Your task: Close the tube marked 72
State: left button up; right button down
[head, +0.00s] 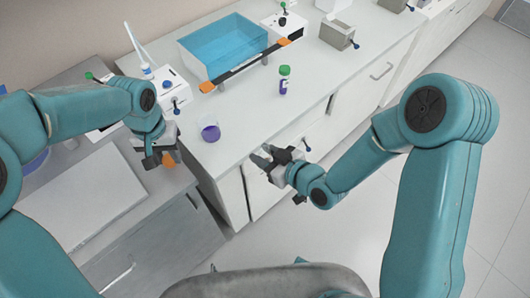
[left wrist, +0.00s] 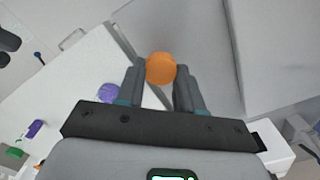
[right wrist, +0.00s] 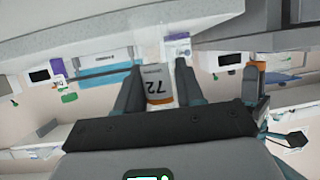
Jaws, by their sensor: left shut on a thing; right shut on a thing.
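My left gripper (head: 165,160) is at the front edge of the bench, left of centre in the head view. It is shut on an orange cap (left wrist: 160,68), seen between the fingertips in the left wrist view. My right gripper (head: 264,160) is in front of the bench, to the right of the left gripper and apart from it. It is shut on the tube marked 72 (right wrist: 157,85), whose label reads upside down between the fingers in the right wrist view. The tube is hard to make out in the head view, and its mouth is not clear.
A beaker with purple contents (head: 209,131) stands near the bench edge between the grippers. A green-capped tube with purple contents (head: 283,80) stands behind. A blue-walled bath (head: 222,45) and small devices line the back. Open floor lies right of the bench.

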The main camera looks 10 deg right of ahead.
pick_arm(q)
jog(key=shift+s+a+r+m, duration=0.1)
jog(key=shift+s+r+m, duration=0.1)
jog(key=shift+m, duration=0.2)
jog(key=r+m, duration=0.1)
jog(key=w+d+r+m, duration=0.1)
jog(key=shift+w+d+r+m, duration=0.1)
jog(key=shift+w+d+m, duration=0.15)
jog(key=shift+w+m, duration=0.05)
jog(key=w+d+r+m, duration=0.2)
jog(key=d+r+m, duration=0.1)
jog(key=d, duration=0.4)
notch_tip(320, 180, up, 2)
jog(key=m, duration=0.4)
send_over(265, 146)
jog(key=shift+w+a+r, duration=0.2)
jog(key=shift+w+a, duration=0.05)
jog(key=shift+a, duration=0.15)
jog(key=shift+s+d+r, duration=0.15)
jog(key=shift+s+d, duration=0.2)
jog(key=shift+d, duration=0.1)
jog(key=shift+f, duration=2.05)
